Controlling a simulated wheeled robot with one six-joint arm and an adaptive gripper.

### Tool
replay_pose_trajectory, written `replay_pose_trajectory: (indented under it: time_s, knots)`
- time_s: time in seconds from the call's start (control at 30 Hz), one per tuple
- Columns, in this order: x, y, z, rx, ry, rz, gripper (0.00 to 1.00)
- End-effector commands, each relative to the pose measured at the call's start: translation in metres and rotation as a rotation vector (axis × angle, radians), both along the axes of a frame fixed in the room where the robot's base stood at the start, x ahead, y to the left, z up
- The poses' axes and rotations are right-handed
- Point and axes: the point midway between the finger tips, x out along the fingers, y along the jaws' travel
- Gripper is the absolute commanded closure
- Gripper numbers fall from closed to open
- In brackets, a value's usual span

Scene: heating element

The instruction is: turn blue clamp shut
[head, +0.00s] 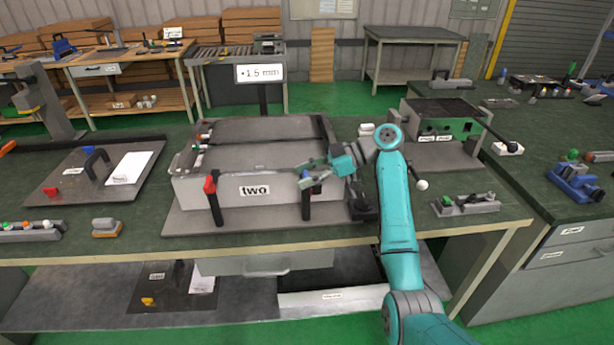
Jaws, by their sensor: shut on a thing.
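A grey box labelled "two" (187,192) stands on a flat base plate on the green workbench. The blue clamp (307,200) is at the front right of the box, with a dark upright post below its blue part. The red clamp (211,188) stands upright at the front left. My gripper (303,174) reaches in from the right and is shut on the top of the blue clamp. Its fingers hide part of the blue clamp, so its exact angle is hard to tell.
A sign reading "1.5 mm" (260,73) stands behind the box. A small grey rack (465,205) sits near the front right edge. A plate with a black handle (97,160) lies left.

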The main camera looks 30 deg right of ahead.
Motion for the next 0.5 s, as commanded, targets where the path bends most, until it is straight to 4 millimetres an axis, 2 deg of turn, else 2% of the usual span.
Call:
replay_pose_trajectory:
  time_s: [0.4, 0.43, 0.5]
  knots:
    - [-0.0006, 0.0004, -0.0020, -0.001, 0.004, 0.007, 1.00]
    - [-0.0006, 0.0004, -0.0020, -0.001, 0.004, 0.007, 0.42]
    - [-0.0005, 0.0004, -0.0018, 0.000, 0.002, 0.008, 0.25]
